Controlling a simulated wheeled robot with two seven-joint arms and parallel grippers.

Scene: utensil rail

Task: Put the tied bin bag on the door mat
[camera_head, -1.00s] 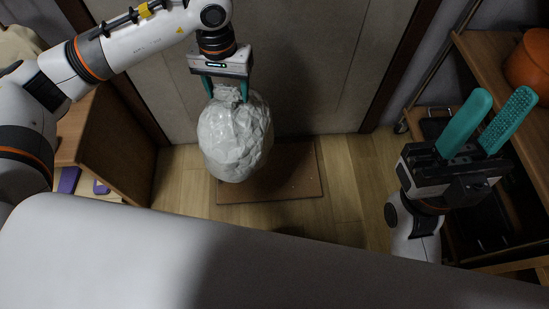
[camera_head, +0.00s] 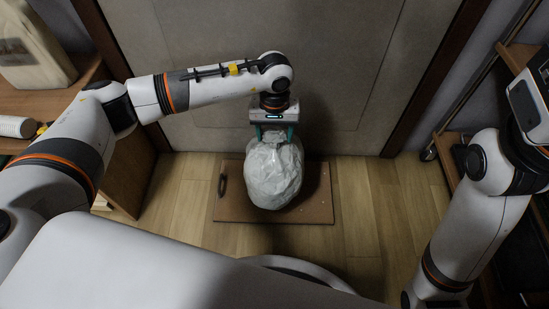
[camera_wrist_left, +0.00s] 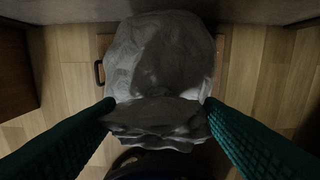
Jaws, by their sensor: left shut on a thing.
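The tied bin bag (camera_head: 272,175) is a pale, crumpled, full sack. My left gripper (camera_head: 274,133) is shut on its gathered top. In the left wrist view the bag (camera_wrist_left: 160,60) hangs between the teal fingers (camera_wrist_left: 155,108), which press on its neck from both sides. The door mat (camera_head: 232,205) is a brown rectangle on the floor in front of the door, with a dark handle-like loop near its left edge. The bag is over the mat and hides its middle; I cannot tell whether it touches. My right arm is at the right, its gripper fingers out of view.
A grey door (camera_head: 330,60) stands behind the mat. A wooden cabinet (camera_head: 128,180) is at left, with a pale container (camera_head: 30,50) on top. Shelving (camera_head: 450,155) stands at right. Bare wooden floor (camera_head: 365,210) lies right of the mat.

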